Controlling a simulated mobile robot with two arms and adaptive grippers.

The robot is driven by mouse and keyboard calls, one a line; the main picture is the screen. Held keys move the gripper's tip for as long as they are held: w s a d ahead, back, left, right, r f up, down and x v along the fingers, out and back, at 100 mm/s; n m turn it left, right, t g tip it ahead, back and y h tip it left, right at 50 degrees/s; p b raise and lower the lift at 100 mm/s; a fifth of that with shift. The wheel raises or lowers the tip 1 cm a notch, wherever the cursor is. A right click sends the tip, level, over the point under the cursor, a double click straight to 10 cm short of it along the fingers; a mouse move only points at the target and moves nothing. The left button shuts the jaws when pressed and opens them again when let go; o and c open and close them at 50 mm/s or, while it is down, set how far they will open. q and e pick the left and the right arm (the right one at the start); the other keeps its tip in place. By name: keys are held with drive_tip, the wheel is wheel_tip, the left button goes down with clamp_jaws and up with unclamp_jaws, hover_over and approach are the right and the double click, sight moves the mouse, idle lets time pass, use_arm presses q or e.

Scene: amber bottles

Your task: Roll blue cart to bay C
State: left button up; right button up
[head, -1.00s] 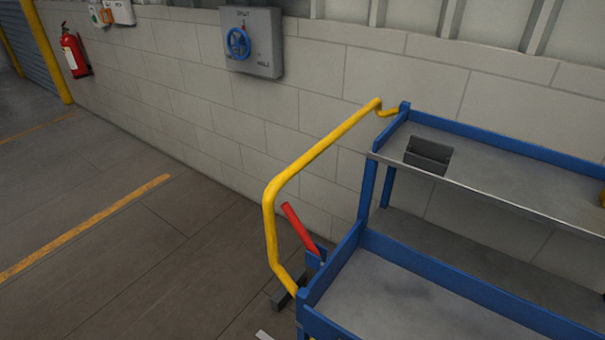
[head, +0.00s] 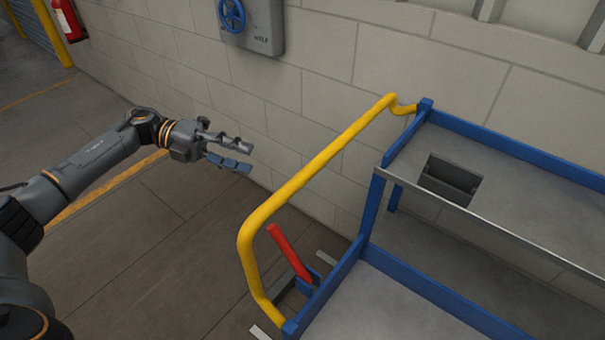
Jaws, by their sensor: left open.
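The blue cart (head: 425,290) stands at the right in the head view, along the wall, with its right end cut off by the frame. It has grey shelves and a yellow push handle (head: 310,172) at its left end. A red lever (head: 288,252) sticks up at a slant below the handle. My left gripper (head: 246,157) is open and empty, left of the handle and apart from it. My right gripper is not in view.
A grey block wall (head: 330,80) runs behind the cart. It bears a box with a blue wheel (head: 232,14) and a red fire extinguisher (head: 68,18). A dark slotted piece (head: 452,179) is on the upper shelf. The floor at left, with a yellow line (head: 110,185), is clear.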

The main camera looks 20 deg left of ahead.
sight(303, 177)
use_arm(q)
drive_tip(key=d+p, duration=0.1)
drive_tip(key=d, duration=0.3)
drive_tip(key=d+f+p, duration=0.1)
drive_tip(key=d, duration=0.3)
drive_tip(key=d+f+p, duration=0.1)
drive_tip(key=d+p, duration=0.1)
drive_tip(key=d, duration=0.2)
drive_tip(key=shift+w+d, duration=0.3)
drive_tip(key=shift+w, duration=0.1)
drive_tip(key=shift+d+f, duration=0.2)
drive_tip(key=shift+d, duration=0.15)
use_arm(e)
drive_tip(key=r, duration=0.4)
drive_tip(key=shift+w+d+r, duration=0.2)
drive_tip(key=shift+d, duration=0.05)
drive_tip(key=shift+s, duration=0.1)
use_arm(q)
clamp_jaws()
